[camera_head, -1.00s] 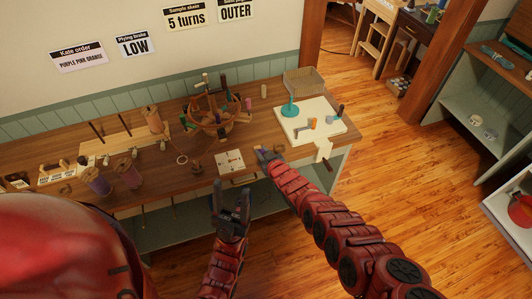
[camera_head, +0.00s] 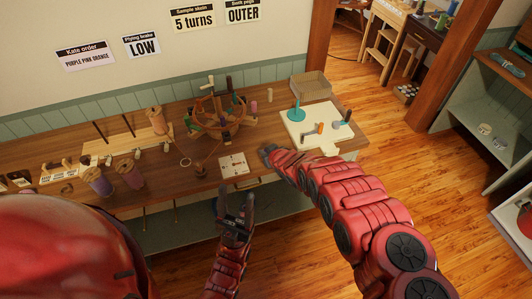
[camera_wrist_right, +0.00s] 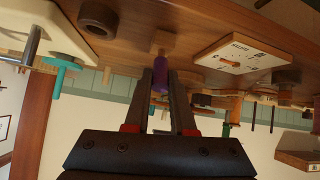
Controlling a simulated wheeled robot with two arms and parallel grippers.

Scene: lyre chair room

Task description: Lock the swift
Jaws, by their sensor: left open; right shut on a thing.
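The swift (camera_head: 218,118), a round wooden frame with several upright pegs in different colours, stands on the long wooden bench near the wall. My right gripper (camera_head: 267,152) is at the bench's front edge, right of and nearer than the swift, apart from it. In the right wrist view the right gripper (camera_wrist_right: 160,82) is shut on a small purple peg (camera_wrist_right: 160,72) with a wooden end. The peg is hidden in the head view. My left gripper (camera_head: 236,198) is open and empty in front of the bench, below the bench top. I cannot tell the swift's lock.
A pale board (camera_head: 314,140) with a teal spool stand (camera_head: 297,114) is at right, near a basket (camera_head: 309,86).

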